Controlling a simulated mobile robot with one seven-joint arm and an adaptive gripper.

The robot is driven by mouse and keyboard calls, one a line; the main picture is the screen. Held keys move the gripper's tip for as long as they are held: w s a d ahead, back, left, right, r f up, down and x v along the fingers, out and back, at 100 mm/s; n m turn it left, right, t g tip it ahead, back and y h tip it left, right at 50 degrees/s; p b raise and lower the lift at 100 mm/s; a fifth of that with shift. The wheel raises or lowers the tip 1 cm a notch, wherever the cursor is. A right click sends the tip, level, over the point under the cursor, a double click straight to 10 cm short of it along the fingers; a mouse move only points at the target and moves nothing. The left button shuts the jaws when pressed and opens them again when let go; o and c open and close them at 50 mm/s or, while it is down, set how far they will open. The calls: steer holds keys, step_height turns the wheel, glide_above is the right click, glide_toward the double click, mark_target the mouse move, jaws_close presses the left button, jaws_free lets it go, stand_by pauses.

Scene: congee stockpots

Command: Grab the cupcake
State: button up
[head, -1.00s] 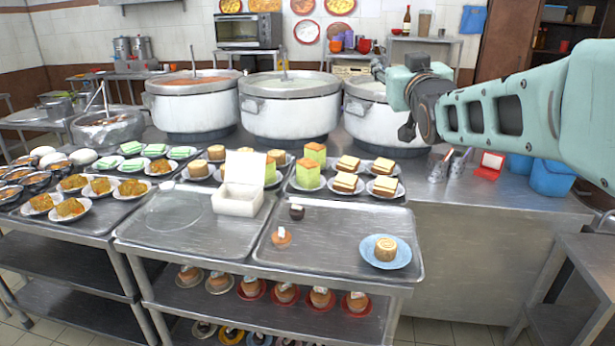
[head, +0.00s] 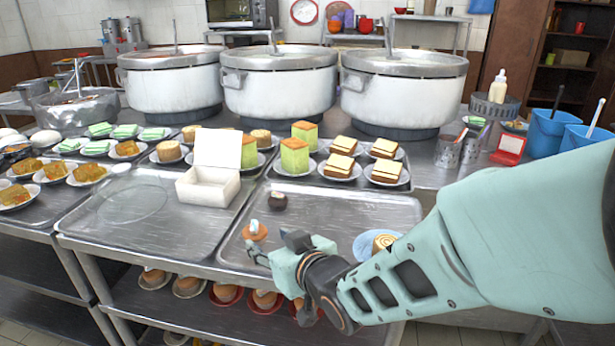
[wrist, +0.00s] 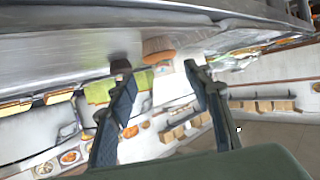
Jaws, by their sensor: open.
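The cupcake (head: 255,232), orange-brown with a small white top, sits on the metal tray (head: 350,212) at the front right of the table. In the wrist view the cupcake (wrist: 160,48) appears just beyond and between the fingertips. My gripper (head: 262,254) is open and empty, low over the tray's front left part, close to the cupcake on its near side. In the wrist view the gripper's two fingers (wrist: 158,78) stand apart with a clear gap. I cannot tell whether a finger touches the cupcake.
A small dark round item (head: 277,201) lies behind the cupcake. An open white box (head: 207,187) stands on the left tray. A blue plate (head: 364,244) with a rolled cake is partly hidden by my arm. Plated cakes and large stockpots (head: 280,85) fill the back.

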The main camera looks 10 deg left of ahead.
mark_target(259, 235)
steer(key=shift+w+a+f+p, duration=0.25)
steer(key=shift+w+a+p, duration=0.2)
steer(key=shift+a+p, duration=0.15)
steer(key=shift+w+a+f+p, duration=0.25)
steer(key=shift+w+f+p, duration=0.05)
steer(key=shift+w, duration=0.15)
steer(key=b+x, duration=0.1)
steer(key=x, duration=0.4)
steer(key=b+x, duration=0.1)
steer(key=x, duration=0.2)
steer(key=shift+d+f+b, duration=0.2)
steer(key=shift+f+b, duration=0.1)
steer(key=shift+f, duration=0.05)
steer(key=c, duration=0.8)
steer(key=shift+r, duration=0.1)
